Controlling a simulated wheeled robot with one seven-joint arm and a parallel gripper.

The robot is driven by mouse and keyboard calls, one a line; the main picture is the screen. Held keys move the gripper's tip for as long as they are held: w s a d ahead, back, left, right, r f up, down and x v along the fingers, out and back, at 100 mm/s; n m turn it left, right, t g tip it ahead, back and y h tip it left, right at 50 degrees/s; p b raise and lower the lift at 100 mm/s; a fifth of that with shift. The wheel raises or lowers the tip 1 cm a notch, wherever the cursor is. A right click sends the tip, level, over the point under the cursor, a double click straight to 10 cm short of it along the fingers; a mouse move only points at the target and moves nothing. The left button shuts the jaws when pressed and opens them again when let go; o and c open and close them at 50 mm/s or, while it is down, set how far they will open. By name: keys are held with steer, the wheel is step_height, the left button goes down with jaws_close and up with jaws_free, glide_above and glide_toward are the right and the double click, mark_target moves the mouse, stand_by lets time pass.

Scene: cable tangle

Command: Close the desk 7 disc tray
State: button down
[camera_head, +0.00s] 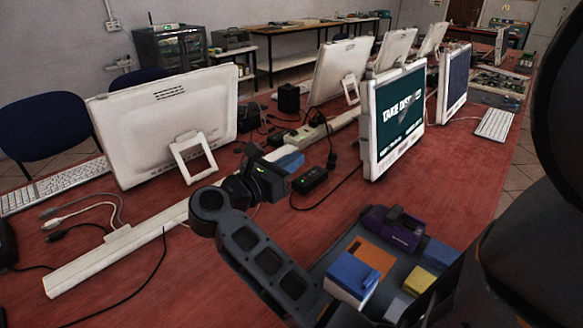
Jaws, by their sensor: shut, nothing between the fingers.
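A white all-in-one computer (394,120) stands upright on the red desk, its lit screen showing words that seem to read "TAKE DISC". I cannot make out a disc tray on it or a desk number.
A black adapter (309,180) and its cable lie between my gripper and the lit computer. A large white computer back (165,115) stands at left. A grey tray holding a purple item (393,228) and blue boxes (351,277) is in front. Bare red desk shows at right.

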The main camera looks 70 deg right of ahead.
steer(key=shift+s+a+r+n+t+h, duration=0.15)
steer(key=shift+s+a+n+t+h, duration=0.15)
steer(key=shift+a+n+h, duration=0.4)
steer(key=shift+s+a+r+n+t+h, duration=0.1)
steer(key=shift+s+a+n+t+h, duration=0.1)
steer(key=shift+a+n+t+h, duration=0.55)
steer(key=shift+s+a+r+n+t+h, duration=0.15)
steer(key=shift+s+a+n+h, duration=0.15)
steer(key=shift+a+n, duration=0.7)
steer(key=shift+d, duration=0.2)
